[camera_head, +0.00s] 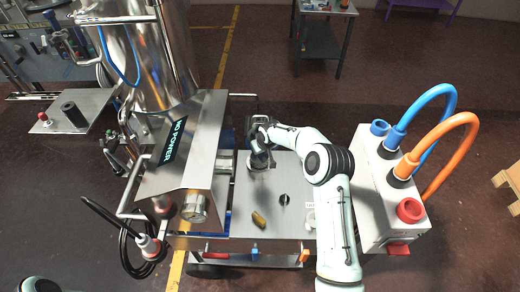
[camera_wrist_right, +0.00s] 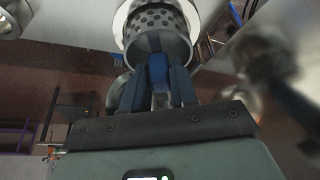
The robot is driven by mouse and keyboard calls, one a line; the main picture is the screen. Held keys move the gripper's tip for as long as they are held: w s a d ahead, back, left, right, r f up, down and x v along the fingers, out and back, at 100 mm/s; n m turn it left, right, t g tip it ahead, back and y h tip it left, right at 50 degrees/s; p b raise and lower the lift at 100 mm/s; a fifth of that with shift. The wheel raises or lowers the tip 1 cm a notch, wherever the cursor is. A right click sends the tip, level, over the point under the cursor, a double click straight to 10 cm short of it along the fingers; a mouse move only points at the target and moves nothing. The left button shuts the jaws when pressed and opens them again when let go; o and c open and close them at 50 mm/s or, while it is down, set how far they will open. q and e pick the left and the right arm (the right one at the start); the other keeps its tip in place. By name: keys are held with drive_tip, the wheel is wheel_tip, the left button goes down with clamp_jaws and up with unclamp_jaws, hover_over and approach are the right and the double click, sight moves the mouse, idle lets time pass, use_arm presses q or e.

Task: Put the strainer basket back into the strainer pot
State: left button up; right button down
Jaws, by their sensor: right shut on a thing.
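My right gripper (camera_head: 259,152) reaches over the steel table top from the right. In the right wrist view its fingers (camera_wrist_right: 158,82) are shut on the grey strainer basket (camera_wrist_right: 160,42), whose perforated face shows at the top of the picture. A pale round rim (camera_wrist_right: 121,22) shows behind the basket; it may be the strainer pot, but I cannot tell. In the head view the gripper largely hides the basket, and I cannot tell whether it is inside or above a pot. My left gripper is out of view.
A yellow-brown piece (camera_head: 259,220) and a dark round part (camera_head: 284,199) lie on the table (camera_head: 270,190). The steel machine (camera_head: 185,150) stands to the left. A white box (camera_head: 378,205) with blue and orange hoses stands right of my right arm.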

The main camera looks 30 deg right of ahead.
sight(261, 157)
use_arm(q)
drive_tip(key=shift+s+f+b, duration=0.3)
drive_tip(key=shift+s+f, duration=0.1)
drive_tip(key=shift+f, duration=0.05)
use_arm(e)
drive_tip(key=shift+f, duration=1.8)
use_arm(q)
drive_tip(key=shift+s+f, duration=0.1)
use_arm(e)
drive_tip(key=shift+f, duration=0.35)
drive_tip(key=c, duration=0.8)
unclamp_jaws()
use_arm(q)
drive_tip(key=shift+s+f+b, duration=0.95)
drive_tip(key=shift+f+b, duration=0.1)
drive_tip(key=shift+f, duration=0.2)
use_arm(e)
drive_tip(key=v, duration=1.3)
drive_tip(key=shift+r, duration=0.15)
drive_tip(key=shift+s+a, duration=0.1)
